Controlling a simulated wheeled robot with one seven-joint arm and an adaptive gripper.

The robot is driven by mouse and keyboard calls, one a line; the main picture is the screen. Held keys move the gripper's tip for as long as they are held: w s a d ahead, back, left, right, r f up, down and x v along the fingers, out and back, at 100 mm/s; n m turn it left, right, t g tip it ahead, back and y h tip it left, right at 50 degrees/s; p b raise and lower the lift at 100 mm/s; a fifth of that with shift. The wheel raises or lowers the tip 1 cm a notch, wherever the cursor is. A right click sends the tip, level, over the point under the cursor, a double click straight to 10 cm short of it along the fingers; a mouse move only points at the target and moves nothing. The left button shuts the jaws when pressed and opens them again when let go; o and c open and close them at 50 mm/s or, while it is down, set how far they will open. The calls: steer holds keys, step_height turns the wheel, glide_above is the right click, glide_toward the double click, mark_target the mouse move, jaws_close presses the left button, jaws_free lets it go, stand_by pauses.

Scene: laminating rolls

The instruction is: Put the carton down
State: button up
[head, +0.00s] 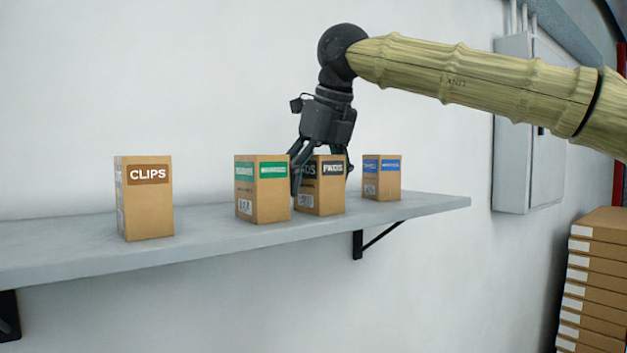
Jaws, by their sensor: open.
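A brown carton with a black label reading "PADS" (327,195) stands upright on the grey wall shelf (90,255). My gripper (322,178) points down over this carton, with its fingers apart on either side of it. It is open; whether a finger touches the carton I cannot tell. The carton's bottom appears to rest on the shelf. Part of its upper left is hidden by a finger.
A green-labelled carton (262,195) stands close on the left and a blue-labelled carton (382,180) close on the right. The CLIPS carton (146,205) is farther left, with bare shelf around it. A grey wall cabinet (512,165) and stacked boxes (597,280) are at the right.

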steer(key=shift+r, duration=0.1)
steer(key=b+v, duration=0.3)
steer(key=v, duration=0.9)
steer(key=shift+a+b, duration=0.1)
steer(key=shift+b, duration=0.3)
